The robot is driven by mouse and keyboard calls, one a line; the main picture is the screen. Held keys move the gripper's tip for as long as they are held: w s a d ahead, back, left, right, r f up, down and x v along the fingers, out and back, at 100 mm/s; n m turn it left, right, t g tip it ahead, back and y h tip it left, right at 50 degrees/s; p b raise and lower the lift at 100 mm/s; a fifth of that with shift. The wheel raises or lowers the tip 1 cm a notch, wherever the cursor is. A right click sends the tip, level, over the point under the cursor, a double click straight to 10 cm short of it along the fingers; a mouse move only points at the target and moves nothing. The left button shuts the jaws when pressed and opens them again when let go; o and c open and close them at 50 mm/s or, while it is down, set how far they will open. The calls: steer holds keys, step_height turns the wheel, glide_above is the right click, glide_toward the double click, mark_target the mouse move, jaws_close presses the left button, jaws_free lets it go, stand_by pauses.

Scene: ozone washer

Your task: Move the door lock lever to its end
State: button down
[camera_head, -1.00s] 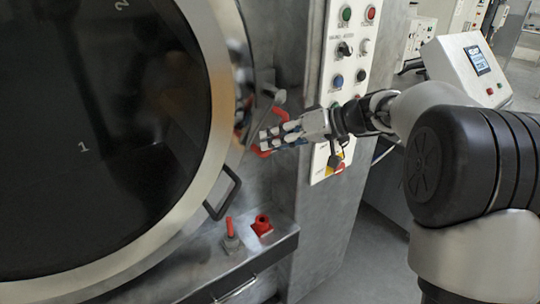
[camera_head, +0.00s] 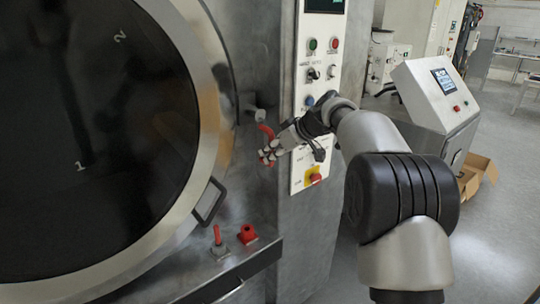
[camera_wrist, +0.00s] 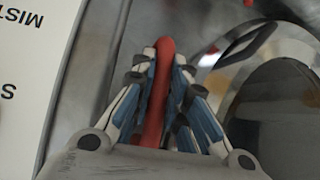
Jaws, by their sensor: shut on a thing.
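The door lock lever (camera_head: 266,131) is a curved red bar beside the right rim of the round door (camera_head: 212,110). It hangs down from a grey metal pivot, and its lower end runs into my gripper. My gripper (camera_head: 270,155) is shut on the lever, with its fingers on both sides of the bar. In the wrist view, the red lever (camera_wrist: 160,85) stands upright between the two blue-and-white fingers of my gripper (camera_wrist: 163,75). The fingers hide part of the bar in the head view.
A black door handle (camera_head: 209,201) sits low on the door rim. A small red-tipped lever (camera_head: 217,236) and a red knob (camera_head: 248,234) stand on the ledge below. The button panel (camera_head: 301,110) is close on the right. Open floor lies farther right.

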steer(key=shift+d, duration=0.1)
stand_by(0.3)
steer(key=c, duration=1.6)
jaws_free()
steer(key=shift+o, duration=0.2)
steer(key=v, duration=1.2)
